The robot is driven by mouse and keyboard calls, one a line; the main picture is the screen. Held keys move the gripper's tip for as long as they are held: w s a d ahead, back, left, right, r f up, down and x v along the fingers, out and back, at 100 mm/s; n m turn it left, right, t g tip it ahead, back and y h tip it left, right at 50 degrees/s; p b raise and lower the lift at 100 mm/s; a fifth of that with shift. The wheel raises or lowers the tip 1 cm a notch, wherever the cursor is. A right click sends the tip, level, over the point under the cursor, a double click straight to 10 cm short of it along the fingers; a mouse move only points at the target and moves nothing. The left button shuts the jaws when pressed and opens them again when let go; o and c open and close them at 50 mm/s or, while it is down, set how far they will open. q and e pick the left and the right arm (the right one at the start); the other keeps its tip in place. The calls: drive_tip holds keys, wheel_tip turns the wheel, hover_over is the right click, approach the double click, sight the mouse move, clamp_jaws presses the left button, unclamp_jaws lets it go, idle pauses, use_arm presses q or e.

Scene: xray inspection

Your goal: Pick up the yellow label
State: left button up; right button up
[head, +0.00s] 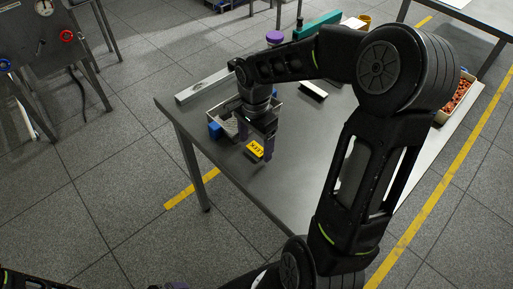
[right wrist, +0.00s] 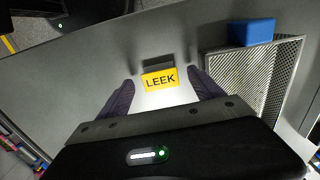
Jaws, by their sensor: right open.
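My left gripper is not clearly seen.
A mesh tray (right wrist: 255,75) with a blue block (right wrist: 251,31) lies close beside the right gripper. On the table (head: 290,190) are a long metal bar (head: 203,84), a purple-lidded jar (head: 274,38) and a teal item (head: 316,25). The table's front part is clear.

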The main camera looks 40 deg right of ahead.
drive_tip(key=shift+f+b, duration=0.25)
drive_tip(key=shift+b, duration=0.1)
idle(0.4)
drive_tip(key=c, duration=1.2)
